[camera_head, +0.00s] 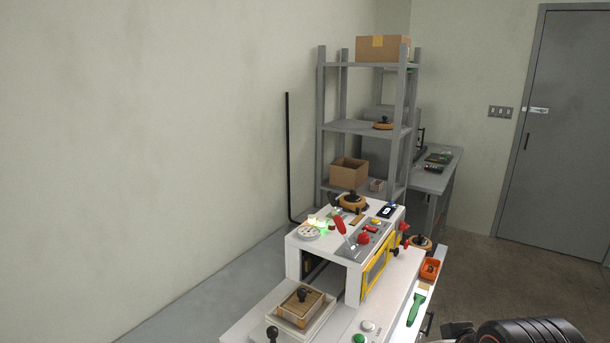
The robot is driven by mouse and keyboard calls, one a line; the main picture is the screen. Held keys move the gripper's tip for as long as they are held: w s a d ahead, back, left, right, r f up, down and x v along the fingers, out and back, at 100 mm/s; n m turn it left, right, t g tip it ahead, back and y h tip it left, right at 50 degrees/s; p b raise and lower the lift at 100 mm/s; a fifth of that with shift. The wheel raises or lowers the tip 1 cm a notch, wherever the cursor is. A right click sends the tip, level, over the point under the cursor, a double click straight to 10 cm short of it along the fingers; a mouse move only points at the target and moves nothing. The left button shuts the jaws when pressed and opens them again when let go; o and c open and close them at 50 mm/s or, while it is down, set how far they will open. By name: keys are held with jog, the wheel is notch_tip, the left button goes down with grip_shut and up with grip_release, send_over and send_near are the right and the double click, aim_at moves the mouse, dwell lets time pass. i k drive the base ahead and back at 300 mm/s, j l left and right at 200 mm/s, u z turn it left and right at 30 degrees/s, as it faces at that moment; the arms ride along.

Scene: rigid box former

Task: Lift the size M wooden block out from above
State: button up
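A wooden block (301,306) with a black knob on top sits in a pale tray-like holder (284,319) on the white machine's front bed, at the bottom centre of the head view. No size mark is legible on it, so I cannot tell whether it is size M. My gripper is not in view; only a dark part of my arm shows at the bottom right.
The white machine (293,256) stands behind the block, with a red-handled tool (340,221) on top. A black knob (272,333) is in front left. Green (359,339) and white buttons and a green scraper (416,309) lie right. Space above the block looks clear.

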aim_at(304, 299)
jog(key=i+l, duration=0.65)
jog(key=i+l+u, duration=0.15)
jog(key=u, duration=1.5)
